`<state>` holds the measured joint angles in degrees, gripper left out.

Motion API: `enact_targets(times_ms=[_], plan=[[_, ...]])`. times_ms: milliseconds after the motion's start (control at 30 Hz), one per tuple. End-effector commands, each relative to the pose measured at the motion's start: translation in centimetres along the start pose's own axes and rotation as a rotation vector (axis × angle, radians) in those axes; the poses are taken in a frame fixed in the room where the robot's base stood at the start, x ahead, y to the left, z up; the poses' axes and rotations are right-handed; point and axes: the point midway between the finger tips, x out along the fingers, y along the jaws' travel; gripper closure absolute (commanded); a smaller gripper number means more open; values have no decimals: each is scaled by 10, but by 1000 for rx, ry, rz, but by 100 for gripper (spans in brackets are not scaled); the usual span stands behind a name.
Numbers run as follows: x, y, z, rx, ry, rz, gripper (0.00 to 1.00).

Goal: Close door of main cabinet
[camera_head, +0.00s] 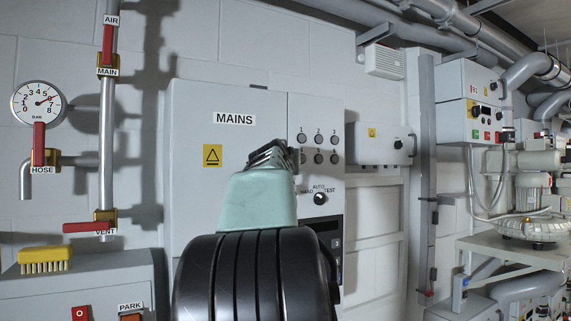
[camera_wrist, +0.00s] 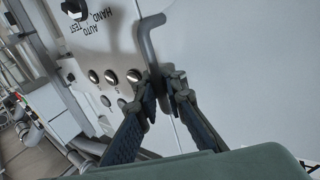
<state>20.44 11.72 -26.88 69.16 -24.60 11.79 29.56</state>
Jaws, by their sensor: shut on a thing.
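The main cabinet (camera_head: 318,110) is a grey box on the wall. Its door (camera_head: 233,100) carries a MAINS label and a yellow warning sign. The door looks about flush with the panel of knobs on its right; I cannot tell whether a small gap remains. My gripper (camera_head: 272,152) is in front of the door's right edge and hides part of it. In the wrist view my gripper (camera_wrist: 164,98) is shut on the grey bar handle (camera_wrist: 147,48) of the door, with a finger on each side. The handle is hidden in the head view.
The cabinet's HAND/AUTO/TEST switch (camera_head: 320,198) is right of my gripper. A red-handled pipe and a gauge (camera_head: 39,103) are on the left wall. A yellow brush (camera_head: 45,259) lies on a grey box at lower left. Pumps and pipes (camera_head: 530,180) fill the right.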

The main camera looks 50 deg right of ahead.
Motion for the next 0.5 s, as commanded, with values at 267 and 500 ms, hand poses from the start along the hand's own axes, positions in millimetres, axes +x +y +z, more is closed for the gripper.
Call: enact_targets(times_ms=[267,500], plan=[[0,-2,2,3,-4,-2,100],[0,-2,2,2,-4,-2,85]])
